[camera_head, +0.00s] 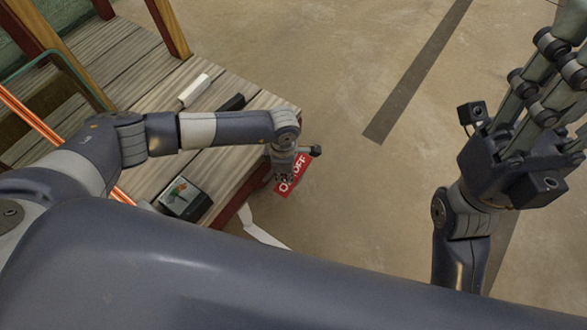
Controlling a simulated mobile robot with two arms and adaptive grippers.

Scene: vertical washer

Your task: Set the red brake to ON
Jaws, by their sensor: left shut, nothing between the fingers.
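A red plate (302,166) with white lettering, where OFF can be read and the rest is partly covered, sits at the wooden platform's right edge. My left gripper (284,178) hangs over its left part, pointing down, shut and empty. Its wrist and fingers hide much of the brake, so the brake's handle and setting cannot be made out. Whether the gripper touches the brake cannot be told. My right gripper (563,50) is raised at the right, fingers up and partly cut off by the frame, far from the brake.
The wooden platform (130,60) lies under my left arm. On it are a white bar (194,91), a black bar (232,103) and a small box with a picture (182,196). A white strip (262,228) is beside its near corner. Concrete floor (340,60) to the right is open.

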